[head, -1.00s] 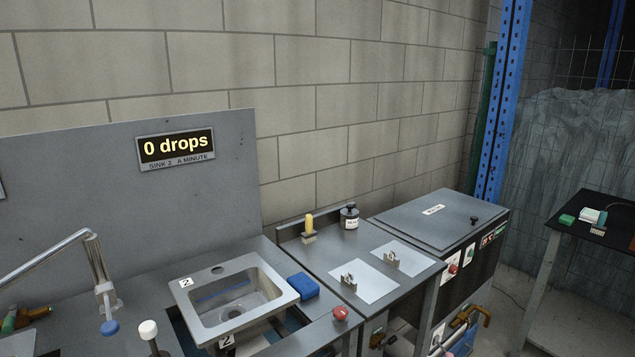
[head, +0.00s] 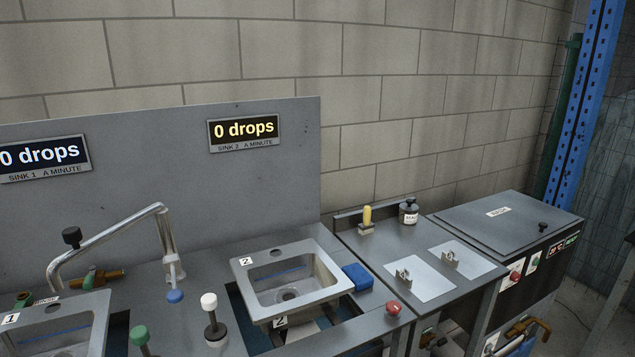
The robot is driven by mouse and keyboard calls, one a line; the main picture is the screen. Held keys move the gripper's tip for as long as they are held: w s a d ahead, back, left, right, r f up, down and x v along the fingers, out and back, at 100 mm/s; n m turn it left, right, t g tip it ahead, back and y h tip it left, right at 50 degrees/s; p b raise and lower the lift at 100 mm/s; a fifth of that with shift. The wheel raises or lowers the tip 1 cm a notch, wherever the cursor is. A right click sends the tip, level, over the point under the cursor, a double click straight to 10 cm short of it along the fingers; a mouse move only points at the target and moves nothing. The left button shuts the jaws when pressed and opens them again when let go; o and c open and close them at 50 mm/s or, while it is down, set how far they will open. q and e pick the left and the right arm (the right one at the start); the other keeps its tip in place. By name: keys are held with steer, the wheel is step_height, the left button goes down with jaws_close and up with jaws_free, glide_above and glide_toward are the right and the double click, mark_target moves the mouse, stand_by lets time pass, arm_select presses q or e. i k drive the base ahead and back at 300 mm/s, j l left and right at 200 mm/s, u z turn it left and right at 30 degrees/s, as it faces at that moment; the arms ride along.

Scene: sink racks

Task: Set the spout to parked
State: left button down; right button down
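The spout (head: 110,238) is a bent chrome tube on the counter between the two sinks. It rises from a base at the right and slopes down to the left, with a dark knob (head: 72,237) on its upper side. A blue tip (head: 174,296) shows below its right-hand post. Its left end bends down near the back edge of sink 1 (head: 60,330). Sink 2 (head: 290,285) stands to its right and the spout is not over it. Neither of my grippers is in view.
A green knob (head: 140,335) and a white knob (head: 209,302) stand in front of the spout. A blue sponge (head: 357,277) and red button (head: 393,308) lie right of sink 2. Signs read 0 drops for sink 1 (head: 45,157) and sink 2 (head: 244,132).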

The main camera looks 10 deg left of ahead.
mark_target(73, 235)
steer(key=u, duration=1.4)
